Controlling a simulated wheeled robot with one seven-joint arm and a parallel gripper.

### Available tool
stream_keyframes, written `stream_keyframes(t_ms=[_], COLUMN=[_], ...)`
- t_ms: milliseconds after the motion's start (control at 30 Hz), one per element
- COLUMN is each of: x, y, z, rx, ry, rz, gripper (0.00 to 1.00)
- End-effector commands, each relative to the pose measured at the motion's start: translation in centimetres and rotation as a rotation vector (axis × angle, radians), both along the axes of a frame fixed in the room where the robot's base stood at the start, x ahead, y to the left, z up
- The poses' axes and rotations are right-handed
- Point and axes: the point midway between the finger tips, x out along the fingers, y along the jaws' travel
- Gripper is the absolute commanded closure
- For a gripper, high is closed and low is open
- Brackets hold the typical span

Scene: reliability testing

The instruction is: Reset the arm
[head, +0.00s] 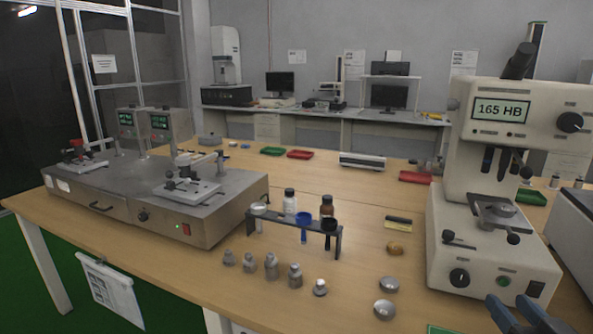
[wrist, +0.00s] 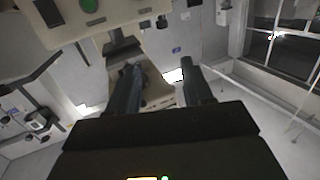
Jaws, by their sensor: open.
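My gripper (head: 506,300) shows at the bottom right edge of the head view, in front of the hardness tester (head: 495,250), whose display reads 165 HB. Only its two dark bluish fingers are in view there; the rest of the arm is outside the frame. In the wrist view my gripper (wrist: 160,72) has its two fingers apart, with nothing between them. The wrist view is tilted and looks toward the room's walls and window. The gripper is open and empty.
The wooden table (head: 350,230) holds a twin-display machine (head: 215,210) at left, a rack (head: 295,222) with bottles behind it, several metal weights (head: 271,266) and round metal pieces (head: 384,309) near the front. A red tray (head: 415,177) lies behind.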

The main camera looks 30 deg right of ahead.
Motion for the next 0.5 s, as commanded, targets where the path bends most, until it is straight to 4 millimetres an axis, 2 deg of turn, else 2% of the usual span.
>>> stream_keyframes(t_ms=[33, 233, 367, 500], x=[-1.0, -5.0, -8.3, -12.2], y=[2.2, 10.4, 15.5, 20.7], z=[-1.1, -3.5, -4.3, -4.2], rx=[-0.014, -0.05, -0.053, -0.038], ry=[0.033, 0.112, 0.152, 0.184], rz=[0.039, 0.188, 0.282, 0.376], gripper=[0.49, 0.49, 0.49, 0.49])
